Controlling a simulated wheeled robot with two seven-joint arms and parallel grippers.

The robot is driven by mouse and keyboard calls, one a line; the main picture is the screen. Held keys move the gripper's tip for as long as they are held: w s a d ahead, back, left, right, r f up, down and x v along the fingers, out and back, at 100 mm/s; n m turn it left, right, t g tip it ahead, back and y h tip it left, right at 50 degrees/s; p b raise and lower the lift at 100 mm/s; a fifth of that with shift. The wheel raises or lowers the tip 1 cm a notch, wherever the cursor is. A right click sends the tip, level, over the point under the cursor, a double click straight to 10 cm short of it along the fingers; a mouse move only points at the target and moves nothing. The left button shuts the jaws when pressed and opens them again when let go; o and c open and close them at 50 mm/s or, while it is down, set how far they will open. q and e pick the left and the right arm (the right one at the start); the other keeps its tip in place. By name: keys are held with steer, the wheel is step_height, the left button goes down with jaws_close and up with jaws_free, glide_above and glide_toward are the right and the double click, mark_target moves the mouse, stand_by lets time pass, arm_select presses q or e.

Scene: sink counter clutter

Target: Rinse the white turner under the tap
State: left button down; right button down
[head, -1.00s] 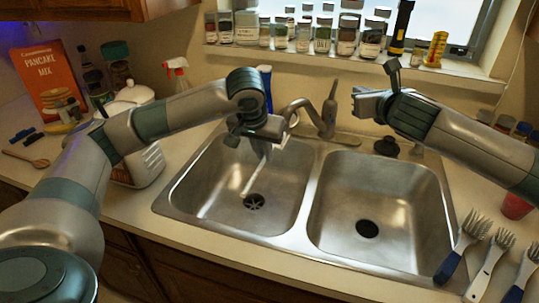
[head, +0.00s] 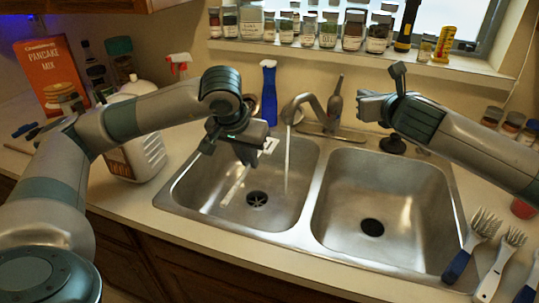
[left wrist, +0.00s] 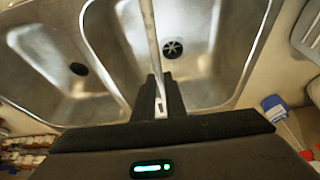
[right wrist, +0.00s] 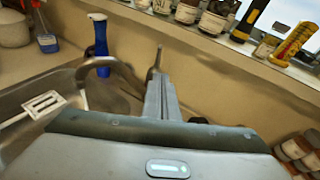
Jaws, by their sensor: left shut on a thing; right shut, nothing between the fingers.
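My left gripper (head: 247,160) is shut on the white turner (head: 236,187) above the left basin; the fingers also show in the left wrist view (left wrist: 160,95). The turner's slotted head (head: 269,146) sticks out on the tap side, also visible in the right wrist view (right wrist: 44,104). A pale shaft (left wrist: 150,40) runs from the fingers over the basin. The tap (head: 305,99) runs a thin water stream (head: 287,165) into the left basin. The turner's head appears left of the stream, apart from it. My right gripper (head: 364,105) is shut and empty near the back wall.
The right basin (head: 380,200) is empty. A blue spray bottle (head: 269,95) stands behind the left basin, a white jug (head: 140,150) left of it. Forks (head: 490,255) lie at the right front. Jars (head: 330,30) line the sill.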

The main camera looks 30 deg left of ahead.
steer(key=c, duration=2.4)
jaws_free()
steer(key=shift+c, duration=0.2)
steer(key=o, duration=0.5)
steer(key=shift+o, duration=0.9)
steer(key=shift+a+f, duration=0.1)
steer(key=m+t+h, duration=0.2)
steer(key=m+t, duration=0.2)
steer(key=m, duration=0.1)
glide_toward(341, 80)
steer(key=v, duration=0.3)
steer(key=shift+s+a+f+m+t+h, duration=0.3)
steer(key=shift+a+f+m+t+h, duration=0.1)
steer(key=shift+t+h, duration=0.2)
steer(key=shift+w+a, duration=0.1)
steer(key=shift+w, duration=0.05)
steer(key=shift+x, duration=5.75)
steer(key=shift+w, duration=0.1)
